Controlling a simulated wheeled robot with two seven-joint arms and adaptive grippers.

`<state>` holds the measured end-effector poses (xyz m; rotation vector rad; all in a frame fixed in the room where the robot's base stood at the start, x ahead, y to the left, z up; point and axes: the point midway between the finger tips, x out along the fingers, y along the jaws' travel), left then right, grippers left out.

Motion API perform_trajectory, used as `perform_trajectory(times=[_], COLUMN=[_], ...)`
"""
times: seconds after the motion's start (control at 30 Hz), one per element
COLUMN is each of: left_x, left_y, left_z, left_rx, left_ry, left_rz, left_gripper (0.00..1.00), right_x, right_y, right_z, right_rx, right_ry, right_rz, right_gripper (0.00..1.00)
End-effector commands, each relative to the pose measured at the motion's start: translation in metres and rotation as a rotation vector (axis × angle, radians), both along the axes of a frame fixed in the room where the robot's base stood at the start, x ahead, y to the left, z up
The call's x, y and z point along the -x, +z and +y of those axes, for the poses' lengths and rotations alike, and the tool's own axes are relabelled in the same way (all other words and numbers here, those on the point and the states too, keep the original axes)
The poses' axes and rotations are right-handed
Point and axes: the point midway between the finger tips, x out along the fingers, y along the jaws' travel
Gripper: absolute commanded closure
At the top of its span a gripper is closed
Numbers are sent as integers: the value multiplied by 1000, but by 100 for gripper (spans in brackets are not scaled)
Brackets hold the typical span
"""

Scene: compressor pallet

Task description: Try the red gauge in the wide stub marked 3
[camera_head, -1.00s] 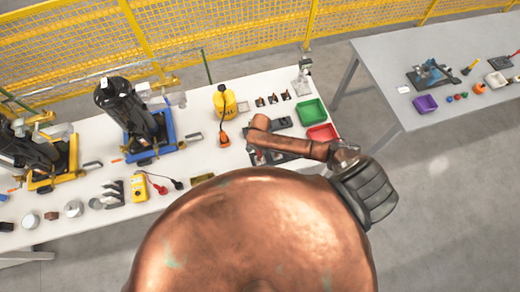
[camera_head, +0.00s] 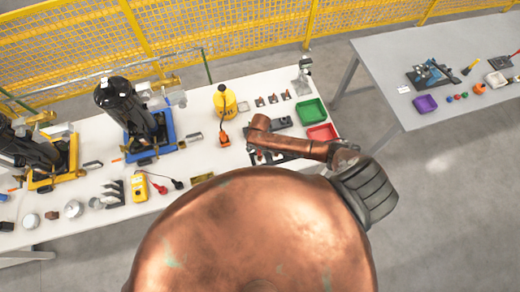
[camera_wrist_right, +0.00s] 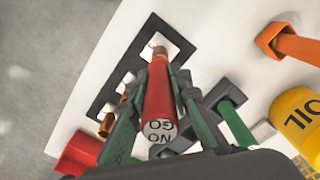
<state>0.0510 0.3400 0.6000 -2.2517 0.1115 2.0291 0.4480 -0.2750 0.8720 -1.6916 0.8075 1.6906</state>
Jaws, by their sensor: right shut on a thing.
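My right gripper (camera_wrist_right: 160,100) is shut on the red gauge (camera_wrist_right: 158,92) in the right wrist view. The gauge's near end is a pale disc with "NO GO" upside down. Its far end meets a copper-coloured piece (camera_wrist_right: 159,52) at a white opening in a dark plate (camera_wrist_right: 110,85). I cannot tell whether the gauge is inside that piece or only against it. Another copper-coloured stub (camera_wrist_right: 107,124) stands beside the left finger. No mark 3 is readable. In the head view my right gripper (camera_head: 258,156) is small and partly hidden by my arm. My left gripper is not in view.
A green-handled piece (camera_wrist_right: 236,122) lies in a grey holder right of the gripper. A red tray (camera_head: 322,132) and a green tray (camera_head: 311,112) sit at the table's right end. A yellow oil can (camera_head: 224,101) and an orange part (camera_head: 224,140) stand to the left.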

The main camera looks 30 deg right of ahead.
Motion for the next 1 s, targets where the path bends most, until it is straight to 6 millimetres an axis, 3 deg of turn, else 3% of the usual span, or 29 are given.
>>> perform_trajectory(times=[0.33, 1.0], left_x=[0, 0], left_y=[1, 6], left_z=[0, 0], left_rx=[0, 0], left_ry=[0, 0], left_rz=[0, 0], left_gripper=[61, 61], right_x=[2, 1], right_y=[1, 30], right_z=[0, 0], right_rx=[-2, -1], right_ry=[0, 0], right_rz=[3, 1], right_gripper=[100, 100])
